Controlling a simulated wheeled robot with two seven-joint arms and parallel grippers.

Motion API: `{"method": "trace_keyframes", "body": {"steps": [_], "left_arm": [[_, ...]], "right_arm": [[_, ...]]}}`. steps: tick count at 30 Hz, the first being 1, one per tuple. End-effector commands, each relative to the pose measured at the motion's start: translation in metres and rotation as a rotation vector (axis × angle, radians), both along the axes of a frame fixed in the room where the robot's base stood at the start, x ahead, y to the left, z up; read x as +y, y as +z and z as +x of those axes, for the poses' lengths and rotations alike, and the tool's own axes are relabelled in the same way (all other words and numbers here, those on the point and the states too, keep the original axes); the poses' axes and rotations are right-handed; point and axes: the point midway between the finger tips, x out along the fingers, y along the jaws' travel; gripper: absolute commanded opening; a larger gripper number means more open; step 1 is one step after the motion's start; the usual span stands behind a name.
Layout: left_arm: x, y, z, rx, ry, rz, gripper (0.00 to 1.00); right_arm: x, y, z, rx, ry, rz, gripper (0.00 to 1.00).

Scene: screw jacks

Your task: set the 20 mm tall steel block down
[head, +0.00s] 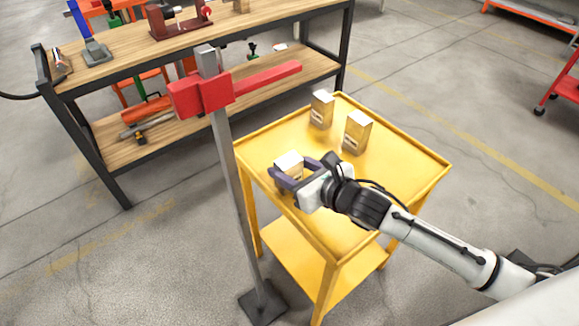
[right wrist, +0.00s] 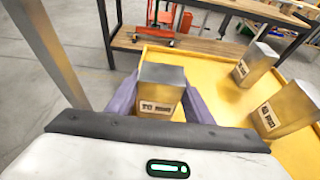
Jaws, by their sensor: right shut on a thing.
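My right gripper (head: 293,176) has its purple fingers shut on a steel block (head: 289,162) over the near left corner of the yellow cart top (head: 395,180). In the right wrist view the held block (right wrist: 161,86) stands upright between the fingers, with a grey top and a label on the near face too blurred to read surely. I cannot tell whether its underside touches the cart. Two more labelled steel blocks stand upright on the cart, one at the back (head: 321,109) and one nearer and to the right (head: 357,132). My left gripper is not in view.
A grey post (head: 235,190) with a red arm (head: 255,82) stands on a floor plate just left of the cart. A wooden workbench (head: 200,45) with tools is behind. The cart top's right and front parts are clear.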

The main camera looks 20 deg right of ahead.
Motion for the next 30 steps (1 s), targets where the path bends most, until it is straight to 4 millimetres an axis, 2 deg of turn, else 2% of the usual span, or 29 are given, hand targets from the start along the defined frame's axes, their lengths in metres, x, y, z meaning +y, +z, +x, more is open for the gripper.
{"method": "trace_keyframes", "body": {"steps": [4, 25, 26, 30], "left_arm": [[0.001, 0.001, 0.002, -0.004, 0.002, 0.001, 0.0], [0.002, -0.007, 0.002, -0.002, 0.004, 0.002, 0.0], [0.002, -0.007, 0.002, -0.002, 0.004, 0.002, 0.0], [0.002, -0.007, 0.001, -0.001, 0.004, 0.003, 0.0]], "right_arm": [[0.001, 0.004, 0.001, -0.009, 0.002, 0.003, 0.0], [0.001, -0.008, 0.002, -0.009, 0.002, 0.003, 0.0], [0.001, -0.008, 0.002, -0.009, 0.002, 0.003, 0.48], [0.001, -0.009, 0.001, -0.007, 0.001, 0.002, 0.69]]}}
